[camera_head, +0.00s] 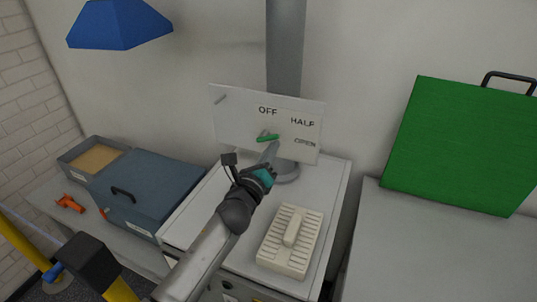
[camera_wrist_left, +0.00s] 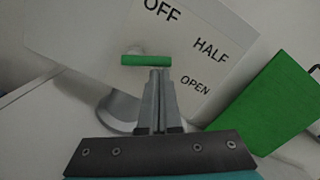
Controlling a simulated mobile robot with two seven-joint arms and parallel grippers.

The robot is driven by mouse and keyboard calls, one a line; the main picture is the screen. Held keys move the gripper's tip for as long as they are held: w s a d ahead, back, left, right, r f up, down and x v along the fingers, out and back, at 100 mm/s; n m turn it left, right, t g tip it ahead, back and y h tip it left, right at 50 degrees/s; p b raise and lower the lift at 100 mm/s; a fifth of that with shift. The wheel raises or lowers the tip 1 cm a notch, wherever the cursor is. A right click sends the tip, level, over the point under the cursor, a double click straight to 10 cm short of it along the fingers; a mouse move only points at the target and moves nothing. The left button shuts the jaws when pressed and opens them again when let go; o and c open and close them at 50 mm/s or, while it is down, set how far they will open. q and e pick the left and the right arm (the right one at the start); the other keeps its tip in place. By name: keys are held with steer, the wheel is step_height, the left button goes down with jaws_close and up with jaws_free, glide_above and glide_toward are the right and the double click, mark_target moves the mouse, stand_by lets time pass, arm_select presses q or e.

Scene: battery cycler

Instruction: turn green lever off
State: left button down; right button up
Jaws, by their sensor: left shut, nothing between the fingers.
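The green lever (camera_head: 268,138) sits on the white panel (camera_head: 238,117) printed OFF, HALF and OPEN. In the head view it lies nearly level, below the word OFF. In the left wrist view the lever (camera_wrist_left: 146,60) is level too, just beyond the fingertips. My left gripper (camera_head: 270,150) is shut and empty, with its tips just below the lever; in the wrist view the gripper (camera_wrist_left: 155,72) points at the lever's underside. I cannot tell whether they touch. My right gripper is in neither view.
A white ribbed block (camera_head: 290,240) stands on the bench right of my arm. A blue-grey box (camera_head: 150,180) and an open tray (camera_head: 75,152) are on the left. A large green panel (camera_head: 460,145) leans at the right. A blue hood (camera_head: 118,25) hangs top left.

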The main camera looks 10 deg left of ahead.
mark_target(265, 138)
arm_select(q)
steer(key=r+n+p, duration=0.1)
steer(key=n, duration=0.2)
steer(key=r+n+p, duration=0.1)
steer(key=n+p, duration=0.1)
steer(key=n, duration=0.1)
steer(key=a+r+n+p, duration=0.1)
steer(key=n, duration=0.2)
steer(key=shift+w+a+y, duration=0.1)
steer(key=shift+w+y, duration=0.05)
steer(key=shift+y, duration=0.15)
steer(key=shift+a+r+n+p, duration=0.15)
steer(key=shift+n+p, duration=0.2)
steer(key=shift+n, duration=0.3)
steer(key=shift+a+n+p, duration=0.15)
steer(key=shift+n+p, duration=0.2)
steer(key=shift+n, duration=0.3)
